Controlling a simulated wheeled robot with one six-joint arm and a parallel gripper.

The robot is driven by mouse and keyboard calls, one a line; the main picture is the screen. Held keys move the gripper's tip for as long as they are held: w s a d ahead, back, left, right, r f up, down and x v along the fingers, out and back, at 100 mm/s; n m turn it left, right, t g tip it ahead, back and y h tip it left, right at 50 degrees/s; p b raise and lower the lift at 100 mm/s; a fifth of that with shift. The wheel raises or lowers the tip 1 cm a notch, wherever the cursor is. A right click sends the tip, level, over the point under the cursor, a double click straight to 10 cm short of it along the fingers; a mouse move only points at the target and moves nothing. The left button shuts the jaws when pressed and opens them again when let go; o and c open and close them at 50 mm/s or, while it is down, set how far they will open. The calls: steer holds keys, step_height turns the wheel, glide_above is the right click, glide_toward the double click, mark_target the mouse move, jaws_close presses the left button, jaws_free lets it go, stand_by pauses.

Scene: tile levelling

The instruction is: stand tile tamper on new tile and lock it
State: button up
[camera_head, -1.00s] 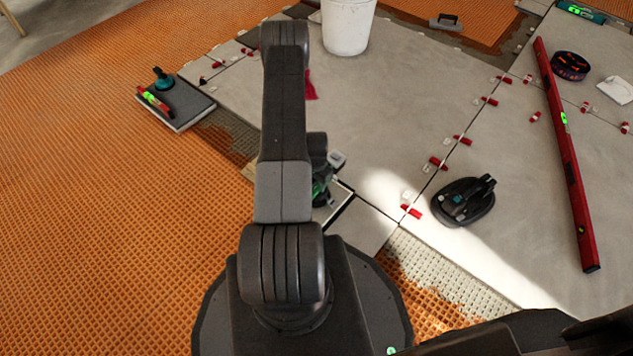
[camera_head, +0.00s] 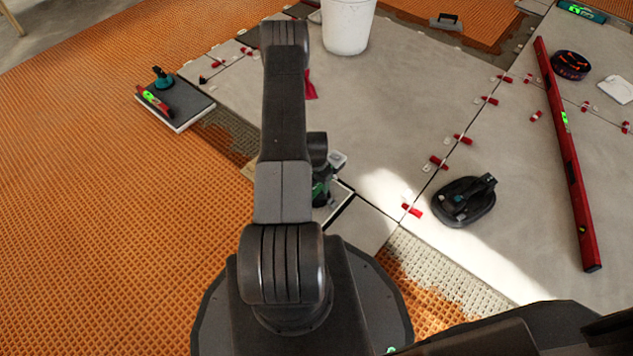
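A green and black tool with a pale grey block on top, which looks like the tile tamper (camera_head: 321,190), shows partly from behind my arm. It stands at or just above a grey tile with a pale edge (camera_head: 338,201), which seems to be the new tile. My arm hides most of this tile and the tool's left side. I cannot tell whether the tool's base touches the tile or how its lock stands. My gripper's fingers are hidden behind the arm beside the tool, so their grip does not show.
A black oval suction pad with a handle (camera_head: 464,201) lies on the tiles to the right. A long red level (camera_head: 567,150) lies beyond it. Red wedges line the joints. A white bucket (camera_head: 347,25) stands at the back. A loose tile (camera_head: 185,110) carries tools at left.

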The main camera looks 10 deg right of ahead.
step_height(320, 180, up, 14)
steer(key=p, duration=0.4)
steer(key=shift+p, duration=0.35)
steer(key=shift+f, duration=0.15)
steer(key=shift+c, duration=0.2)
